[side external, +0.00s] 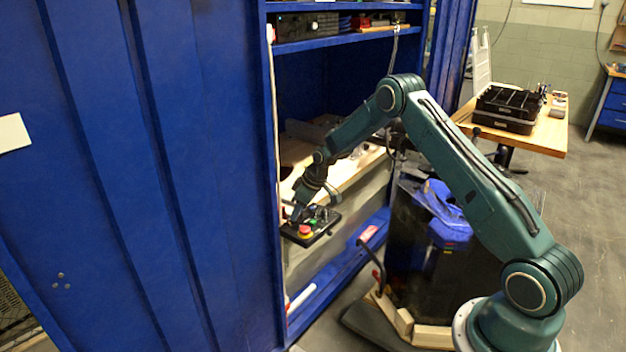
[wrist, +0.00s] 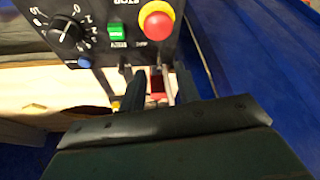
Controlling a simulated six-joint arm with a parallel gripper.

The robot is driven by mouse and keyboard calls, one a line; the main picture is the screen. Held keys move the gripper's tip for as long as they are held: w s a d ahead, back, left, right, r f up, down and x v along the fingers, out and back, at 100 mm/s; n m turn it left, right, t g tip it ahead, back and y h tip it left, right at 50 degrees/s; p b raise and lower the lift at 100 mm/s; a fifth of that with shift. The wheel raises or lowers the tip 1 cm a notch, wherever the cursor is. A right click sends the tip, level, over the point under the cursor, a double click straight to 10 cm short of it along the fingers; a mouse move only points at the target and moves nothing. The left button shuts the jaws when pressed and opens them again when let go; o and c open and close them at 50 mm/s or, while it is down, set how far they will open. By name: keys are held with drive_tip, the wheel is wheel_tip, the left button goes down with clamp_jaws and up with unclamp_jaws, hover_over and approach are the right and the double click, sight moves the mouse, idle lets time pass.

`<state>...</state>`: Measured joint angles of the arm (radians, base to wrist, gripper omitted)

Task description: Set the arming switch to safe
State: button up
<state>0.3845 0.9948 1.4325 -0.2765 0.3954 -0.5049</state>
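A dark control panel (wrist: 95,15) fills the top of the wrist view. It carries a black dial knob (wrist: 65,33), a green button (wrist: 115,32), a blue button (wrist: 86,61) and a red stop button (wrist: 157,25) with a yellow collar. Small labels, too blurred to read surely, sit near its lower edge. My gripper (wrist: 156,92) is open, its two fingers apart at that edge. A small red piece (wrist: 157,84) shows between them; I cannot tell whether it is the arming switch. In the side view my gripper (side external: 297,213) is down at the panel (side external: 325,232), its fingertips largely hidden.
The panel sits at the opening of a blue cabinet (side external: 190,150), whose side wall stands close to my gripper. A wooden shelf (side external: 355,170) lies behind. A black bin (side external: 470,270) with blue material stands to the right. A workbench (side external: 545,135) is farther back.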

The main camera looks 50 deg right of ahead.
drive_tip(key=s+a+r, duration=0.2)
drive_tip(key=s+r, duration=0.1)
drive_tip(key=r, duration=0.4)
drive_tip(key=s+a+r, duration=0.2)
drive_tip(key=s+r, duration=0.2)
drive_tip(key=r, duration=0.4)
drive_tip(key=s+a+r, duration=0.2)
drive_tip(key=s+r, duration=0.1)
drive_tip(key=r, duration=0.4)
drive_tip(key=shift+s+a+r+m+h, duration=0.25)
drive_tip(key=shift+s+r+m+h, duration=0.05)
drive_tip(key=shift+s+r, duration=0.1)
drive_tip(key=s+a+r+m, duration=0.1)
drive_tip(key=s+a+r, duration=0.35)
drive_tip(key=s, duration=0.35)
drive_tip(key=s+a+r, duration=0.3)
drive_tip(key=s+r, duration=0.2)
drive_tip(key=s, duration=0.2)
drive_tip(key=s+a+f+m+t, duration=0.1)
drive_tip(key=s+a, duration=0.1)
drive_tip(key=s, duration=1.3)
drive_tip(key=shift+a+f+h, duration=0.2)
drive_tip(key=shift+a+h, duration=0.1)
drive_tip(key=shift+h, duration=0.1)
